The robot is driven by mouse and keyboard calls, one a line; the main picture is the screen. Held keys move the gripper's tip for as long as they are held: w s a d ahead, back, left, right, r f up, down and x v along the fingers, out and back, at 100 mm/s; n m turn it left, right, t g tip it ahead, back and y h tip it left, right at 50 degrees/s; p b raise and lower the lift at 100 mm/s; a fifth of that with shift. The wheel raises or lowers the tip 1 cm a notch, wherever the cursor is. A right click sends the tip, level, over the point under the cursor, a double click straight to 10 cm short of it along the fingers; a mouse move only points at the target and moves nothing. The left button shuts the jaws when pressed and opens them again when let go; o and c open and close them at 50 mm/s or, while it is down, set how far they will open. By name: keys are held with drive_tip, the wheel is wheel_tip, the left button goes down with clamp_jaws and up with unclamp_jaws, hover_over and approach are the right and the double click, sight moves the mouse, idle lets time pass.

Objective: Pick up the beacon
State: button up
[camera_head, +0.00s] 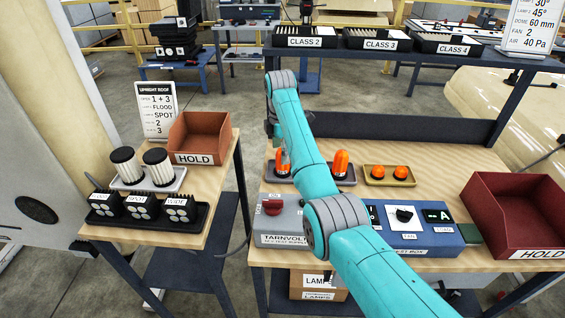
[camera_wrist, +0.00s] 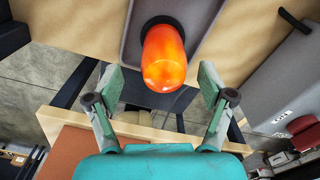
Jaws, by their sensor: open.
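An orange domed beacon (camera_wrist: 163,58) with a black base stands on a grey tray (camera_wrist: 190,28) in the wrist view. My gripper (camera_wrist: 160,88) is open, with one finger on each side of the beacon's dome end and visible gaps between. In the head view, a beacon (camera_head: 284,163) on the left tray is partly covered by my arm and seems to be this one. Another tall orange beacon (camera_head: 341,162) stands on a tray to its right. Two short orange domes (camera_head: 390,173) sit on a yellowish tray farther right. My gripper is mostly hidden behind my arm there.
A red HOLD bin (camera_head: 515,205) is at the right. A side table at left carries a brown HOLD bin (camera_head: 200,135), lamps and filters. A raised shelf (camera_head: 405,57) with CLASS bins spans the back.

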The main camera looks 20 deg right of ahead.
drive_tip(key=shift+s+d+f, duration=0.1)
drive_tip(key=shift+d+f, duration=0.05)
drive_tip(key=shift+f, duration=1.3)
drive_tip(key=shift+s+d+f, duration=0.1)
drive_tip(key=shift+d+f, duration=0.05)
drive_tip(key=shift+f, duration=1.3)
drive_tip(key=c, duration=1.4)
